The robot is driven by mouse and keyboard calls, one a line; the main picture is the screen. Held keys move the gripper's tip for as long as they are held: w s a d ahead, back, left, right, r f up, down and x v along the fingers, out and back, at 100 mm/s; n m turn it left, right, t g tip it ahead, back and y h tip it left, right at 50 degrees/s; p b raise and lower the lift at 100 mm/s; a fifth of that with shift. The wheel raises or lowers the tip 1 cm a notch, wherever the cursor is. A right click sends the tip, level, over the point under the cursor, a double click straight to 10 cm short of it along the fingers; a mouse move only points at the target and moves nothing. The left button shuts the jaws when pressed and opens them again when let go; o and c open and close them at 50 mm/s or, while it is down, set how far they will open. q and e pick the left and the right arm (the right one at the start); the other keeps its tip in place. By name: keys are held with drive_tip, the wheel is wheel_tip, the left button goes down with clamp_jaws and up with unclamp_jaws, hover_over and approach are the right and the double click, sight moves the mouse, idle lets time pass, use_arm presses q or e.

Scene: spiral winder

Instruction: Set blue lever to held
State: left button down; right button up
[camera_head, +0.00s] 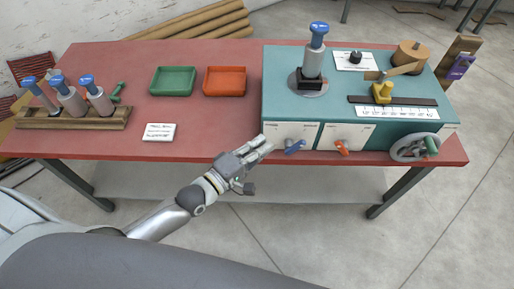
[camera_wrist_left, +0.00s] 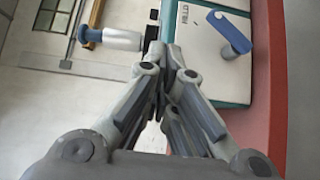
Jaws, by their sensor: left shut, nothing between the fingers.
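The blue lever (camera_head: 294,147) is on the front face of the teal machine (camera_head: 370,133), on a white panel near its left end. It also shows in the left wrist view (camera_wrist_left: 230,33), beside a label that seems to read "HELD". My left gripper (camera_head: 268,146) is shut and empty, just left of the blue lever in the head view. In the wrist view its fingertips (camera_wrist_left: 167,52) are together at the panel's left, apart from the lever. My right gripper is not in view.
An orange lever (camera_head: 341,147) and a handwheel (camera_head: 415,147) are farther right on the machine front. A blue-topped grey spool (camera_head: 314,55) stands on the machine. Green (camera_head: 173,81) and orange (camera_head: 225,81) trays lie on the red table (camera_head: 140,60). A wooden rack (camera_head: 75,122) stands left.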

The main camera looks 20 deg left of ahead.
use_arm(q)
drive_tip(key=shift+s+a+r, duration=0.25)
drive_tip(key=shift+s+r, duration=0.1)
drive_tip(key=shift+s, duration=0.25)
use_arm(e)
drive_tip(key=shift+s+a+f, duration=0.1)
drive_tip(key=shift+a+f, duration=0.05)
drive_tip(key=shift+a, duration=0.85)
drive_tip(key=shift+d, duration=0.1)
